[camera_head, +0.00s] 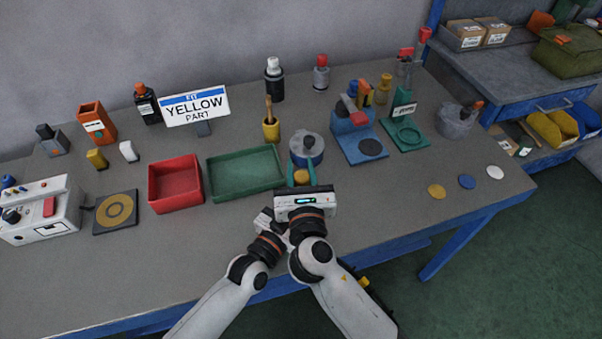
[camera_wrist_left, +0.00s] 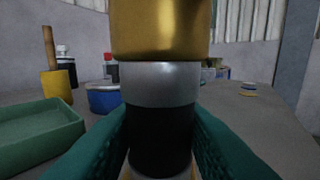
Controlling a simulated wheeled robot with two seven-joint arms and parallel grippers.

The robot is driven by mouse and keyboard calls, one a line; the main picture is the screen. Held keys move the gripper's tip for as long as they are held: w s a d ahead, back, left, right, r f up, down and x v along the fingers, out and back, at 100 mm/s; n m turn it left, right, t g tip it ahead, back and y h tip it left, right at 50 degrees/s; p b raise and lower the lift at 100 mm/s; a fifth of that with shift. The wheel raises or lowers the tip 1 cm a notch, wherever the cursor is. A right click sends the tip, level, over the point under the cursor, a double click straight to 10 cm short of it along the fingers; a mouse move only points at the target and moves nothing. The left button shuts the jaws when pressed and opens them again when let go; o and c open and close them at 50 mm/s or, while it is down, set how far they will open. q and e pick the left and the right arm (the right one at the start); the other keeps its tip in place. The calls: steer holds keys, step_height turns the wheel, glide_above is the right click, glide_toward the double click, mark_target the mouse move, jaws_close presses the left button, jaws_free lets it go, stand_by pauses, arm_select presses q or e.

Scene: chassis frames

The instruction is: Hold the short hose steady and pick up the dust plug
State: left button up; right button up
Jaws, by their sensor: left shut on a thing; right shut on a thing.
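In the left wrist view, the teal fingers of my left gripper (camera_wrist_left: 160,125) are shut on an upright black short hose (camera_wrist_left: 160,143) with a silver collar. A gold cap, apparently the dust plug (camera_wrist_left: 160,30), sits directly above the collar, its top out of frame. In the head view my right gripper (camera_head: 301,171) is shut, with teal fingers either side of a gold piece (camera_head: 301,177) that looks like the same plug. My left gripper (camera_head: 266,219) is low and left of it, its fingers and the hose hidden behind the right gripper.
A green tray (camera_head: 212,196) and a red tray (camera_head: 152,207) stand to the left. A blue round pot with a grey lid (camera_head: 307,143) is just behind my right gripper. A blue stand (camera_head: 377,160) and a green stand (camera_head: 425,144) are to the right.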

arm_select(q)
steer(key=o, duration=1.2)
arm_select(e)
step_height(320, 180, up, 10)
